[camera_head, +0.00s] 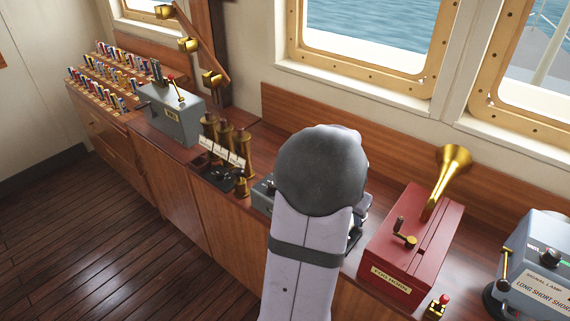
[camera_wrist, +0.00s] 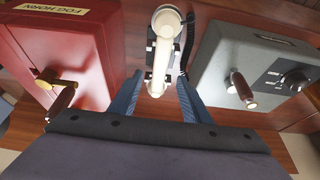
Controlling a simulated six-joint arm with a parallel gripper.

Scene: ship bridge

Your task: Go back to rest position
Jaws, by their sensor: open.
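My gripper (camera_wrist: 159,84) shows in the wrist view with its two blue fingers apart. In the head view my own arm stands in front of this part of the console and hides most of the gripper and the handset.
The red fog horn box (camera_head: 413,240) with a brass horn and crank stands close to the right of my arm; it also shows in the wrist view (camera_wrist: 95,50). A grey box (camera_wrist: 255,65) flanks the handset.

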